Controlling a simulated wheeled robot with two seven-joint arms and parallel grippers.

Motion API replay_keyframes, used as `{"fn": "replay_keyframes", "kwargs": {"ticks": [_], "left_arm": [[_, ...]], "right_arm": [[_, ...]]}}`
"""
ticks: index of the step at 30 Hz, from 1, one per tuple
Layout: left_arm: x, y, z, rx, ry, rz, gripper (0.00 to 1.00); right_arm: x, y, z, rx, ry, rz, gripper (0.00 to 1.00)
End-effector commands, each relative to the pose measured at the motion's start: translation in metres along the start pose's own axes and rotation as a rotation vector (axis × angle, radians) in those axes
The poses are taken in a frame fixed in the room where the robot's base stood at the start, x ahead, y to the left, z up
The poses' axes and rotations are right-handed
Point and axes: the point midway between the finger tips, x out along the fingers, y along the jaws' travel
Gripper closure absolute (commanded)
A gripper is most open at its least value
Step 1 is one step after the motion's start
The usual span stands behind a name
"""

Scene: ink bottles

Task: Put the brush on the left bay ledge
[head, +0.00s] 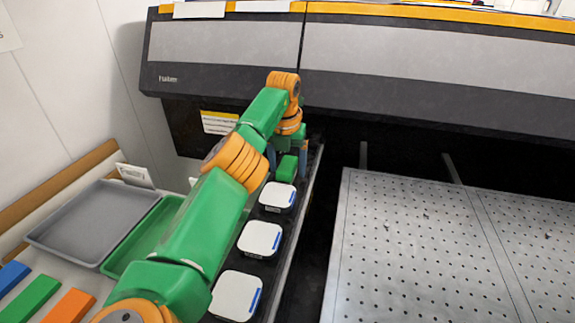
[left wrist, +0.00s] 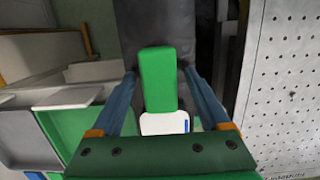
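A green block (head: 287,168), which may be the brush, rests on the far end of the narrow black ledge (head: 307,190), beyond a row of white-topped ink bottles. No bristles can be made out. My left gripper (head: 288,158) is over this far end, with its blue fingers pointing down on both sides of the green block. In the left wrist view, the green block (left wrist: 157,80) lies between the fingers of my left gripper (left wrist: 159,72), with a gap on each side, so the gripper is open. My right gripper is not in view.
White-topped bottles (head: 260,239) line the ledge. A grey tray (head: 80,213) and green tray (head: 128,252) stand left; blue, green and orange blocks (head: 70,306) lie in front. A perforated metal bed (head: 410,245) is right, under the dark machine housing (head: 420,100).

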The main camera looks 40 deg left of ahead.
Motion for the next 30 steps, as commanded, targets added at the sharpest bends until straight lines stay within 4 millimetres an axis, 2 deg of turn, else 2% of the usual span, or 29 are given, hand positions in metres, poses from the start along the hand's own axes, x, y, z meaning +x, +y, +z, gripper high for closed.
{"fn": "replay_keyframes", "kwargs": {"ticks": [2, 5, 12, 15, 20, 30], "left_arm": [[-0.003, 0.0, 0.001, 0.0, 0.0, -0.001, 0.21], [-0.02, 0.0, 0.002, 0.0, -0.002, -0.001, 0.21], [-0.093, 0.0, 0.002, 0.0, -0.002, 0.0, 0.21], [-0.113, 0.0, 0.002, 0.0, -0.001, -0.001, 0.21], [-0.125, 0.0, 0.001, 0.0, 0.0, 0.0, 0.21], [-0.124, 0.0, 0.001, 0.0, 0.0, 0.0, 0.21]], "right_arm": [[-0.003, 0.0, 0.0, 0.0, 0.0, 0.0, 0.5], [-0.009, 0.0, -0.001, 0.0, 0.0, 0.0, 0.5], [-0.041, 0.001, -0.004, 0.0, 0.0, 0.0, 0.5], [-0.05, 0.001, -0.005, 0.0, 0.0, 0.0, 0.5], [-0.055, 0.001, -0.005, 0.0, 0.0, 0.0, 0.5], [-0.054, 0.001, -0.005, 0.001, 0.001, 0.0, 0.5]]}}
